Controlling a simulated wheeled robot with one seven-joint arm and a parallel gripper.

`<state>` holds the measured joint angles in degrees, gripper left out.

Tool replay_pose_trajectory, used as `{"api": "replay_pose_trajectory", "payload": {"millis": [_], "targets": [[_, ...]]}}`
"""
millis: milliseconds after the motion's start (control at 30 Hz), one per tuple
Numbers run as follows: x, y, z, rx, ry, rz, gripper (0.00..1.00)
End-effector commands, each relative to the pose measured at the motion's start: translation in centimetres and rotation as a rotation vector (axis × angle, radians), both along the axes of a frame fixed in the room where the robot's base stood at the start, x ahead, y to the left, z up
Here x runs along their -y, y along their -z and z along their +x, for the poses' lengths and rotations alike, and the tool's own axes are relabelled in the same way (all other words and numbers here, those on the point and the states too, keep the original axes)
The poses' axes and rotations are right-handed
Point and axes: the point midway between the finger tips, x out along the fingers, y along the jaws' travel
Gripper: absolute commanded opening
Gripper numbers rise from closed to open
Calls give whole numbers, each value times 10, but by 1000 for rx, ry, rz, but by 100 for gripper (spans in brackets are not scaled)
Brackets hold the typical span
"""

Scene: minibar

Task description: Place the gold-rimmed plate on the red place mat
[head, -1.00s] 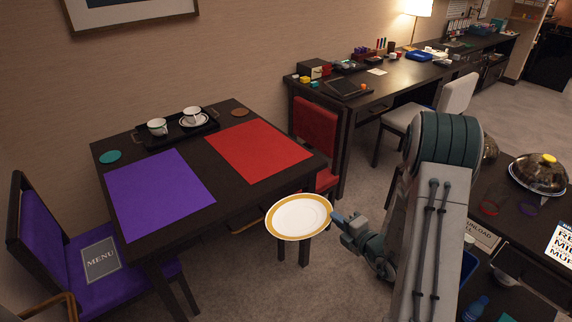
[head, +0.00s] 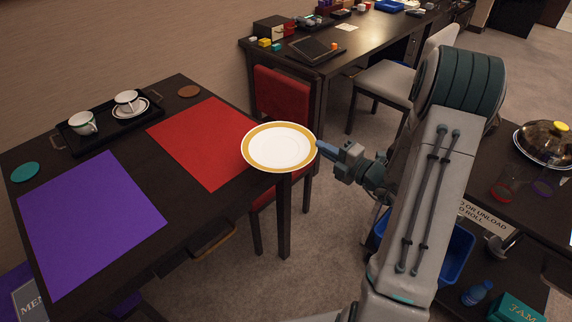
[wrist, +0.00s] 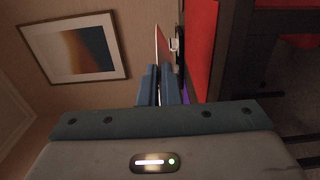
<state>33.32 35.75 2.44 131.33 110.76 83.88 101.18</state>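The gold-rimmed plate (head: 279,147) is white with a gold band and is held level in the air. In the head view it overlaps the right edge of the red place mat (head: 205,142), which lies flat on the dark table. My gripper (head: 325,150) is shut on the plate's right rim. In the wrist view the gripper fingers (wrist: 158,88) are close together, with the plate seen as a thin edge-on strip (wrist: 161,50) between them. The exact height of the plate above the table cannot be told.
A purple mat (head: 90,220) lies at the table's near left. A dark tray (head: 104,140) with two cups stands behind it. A teal coaster (head: 25,172) and a brown coaster (head: 188,91) lie near the edges. A red chair (head: 281,95) stands close behind the plate.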

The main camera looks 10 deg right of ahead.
Motion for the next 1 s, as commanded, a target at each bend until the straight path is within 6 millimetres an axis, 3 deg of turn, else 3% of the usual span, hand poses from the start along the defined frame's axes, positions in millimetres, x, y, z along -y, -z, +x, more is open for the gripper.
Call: {"api": "replay_pose_trajectory", "payload": {"millis": [100, 333, 567, 800, 1000], "targets": [[-28, 19, 11, -2, -5, 5, 0], [-61, 41, 28, 0, 0, 2, 0], [-67, 51, 32, 0, 4, 1, 0], [-67, 82, 31, -3, 4, 2, 0], [-66, 84, 31, 2, 5, 0, 0]]}}
